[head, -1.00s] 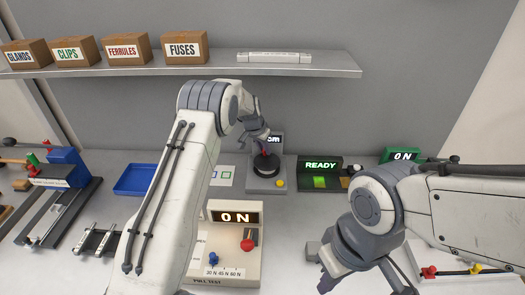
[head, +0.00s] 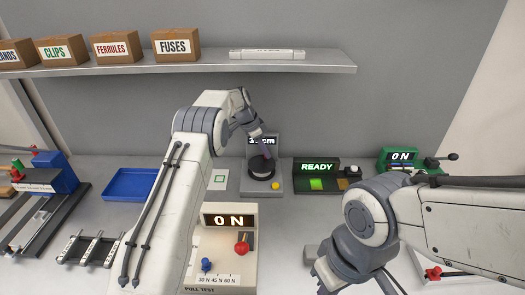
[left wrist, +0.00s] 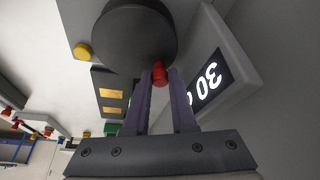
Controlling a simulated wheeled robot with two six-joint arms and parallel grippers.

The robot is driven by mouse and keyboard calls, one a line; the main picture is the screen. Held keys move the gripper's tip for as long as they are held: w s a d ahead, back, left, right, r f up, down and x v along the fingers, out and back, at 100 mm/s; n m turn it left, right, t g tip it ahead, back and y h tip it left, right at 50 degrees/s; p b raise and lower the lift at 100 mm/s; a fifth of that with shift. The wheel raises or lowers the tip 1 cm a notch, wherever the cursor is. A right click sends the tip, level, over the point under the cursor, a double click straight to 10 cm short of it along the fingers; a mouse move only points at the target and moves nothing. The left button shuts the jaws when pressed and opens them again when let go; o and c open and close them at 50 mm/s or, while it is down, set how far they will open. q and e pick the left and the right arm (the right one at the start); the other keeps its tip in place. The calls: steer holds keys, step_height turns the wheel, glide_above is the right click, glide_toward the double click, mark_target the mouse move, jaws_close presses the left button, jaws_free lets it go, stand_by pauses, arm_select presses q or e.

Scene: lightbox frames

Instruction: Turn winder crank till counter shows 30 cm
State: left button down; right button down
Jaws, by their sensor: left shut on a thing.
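The winder (head: 251,184) stands at the back of the bench under the shelf, with a dark round wheel (head: 262,166) on top. My left gripper (head: 264,141) reaches over it. In the left wrist view the two fingers are shut on the red crank knob (left wrist: 159,75) at the wheel's rim. In the head view the counter (head: 266,142) shows a 3 and cm, partly covered by the gripper. My right gripper (head: 328,272) hangs low at the front; its fingertips are not clear.
A pull test box (head: 244,267) reading 0 N is in front of the winder. A blue tray (head: 140,186) lies left. The shelf (head: 200,61) carries labelled boxes above.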

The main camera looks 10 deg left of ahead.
stand_by(0.3)
arm_select(q)
steer(key=c, duration=0.7)
jaws_free()
steer(key=shift+s, duration=0.1)
steer(key=shift+c, duration=0.2)
steer(key=shift+r, duration=0.1)
